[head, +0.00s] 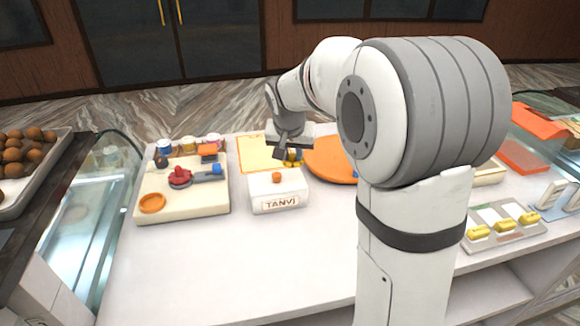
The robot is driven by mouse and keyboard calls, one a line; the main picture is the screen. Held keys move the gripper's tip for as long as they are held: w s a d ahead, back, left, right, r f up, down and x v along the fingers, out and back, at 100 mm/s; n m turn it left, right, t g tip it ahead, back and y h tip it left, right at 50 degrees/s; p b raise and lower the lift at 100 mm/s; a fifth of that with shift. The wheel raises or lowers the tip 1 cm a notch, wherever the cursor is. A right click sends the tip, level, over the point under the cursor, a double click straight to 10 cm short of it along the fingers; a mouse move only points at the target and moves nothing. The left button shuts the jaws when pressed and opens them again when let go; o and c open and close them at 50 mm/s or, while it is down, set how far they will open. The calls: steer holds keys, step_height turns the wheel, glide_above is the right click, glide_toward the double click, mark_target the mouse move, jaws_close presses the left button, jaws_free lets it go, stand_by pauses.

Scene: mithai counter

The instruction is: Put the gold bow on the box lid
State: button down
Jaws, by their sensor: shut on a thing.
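The white box (262,203) stands on the counter, with a "TANVI" label on its front. Its white lid (262,184) has a small orange piece (276,177) on it. My gripper (287,153) is just behind the box, pointing down. It is shut on the gold bow (297,161), which shows partly below the fingers at the box's back edge. The fingers hide part of the bow. I cannot tell whether the bow touches anything beneath it.
A cream board (200,201) with a red item, a blue-grey tool and an orange ring lies left of the box. An orange round tray (325,158) is behind right. A tray with yellow pieces (505,240) lies right. The counter front is clear.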

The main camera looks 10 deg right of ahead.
mark_target(292, 165)
steer(key=shift+s+f, duration=0.1)
steer(key=shift+f, duration=2.1)
steer(key=c, duration=1.7)
jaws_free()
steer(key=shift+f, duration=0.15)
steer(key=shift+c, duration=0.2)
steer(key=shift+o, duration=0.9)
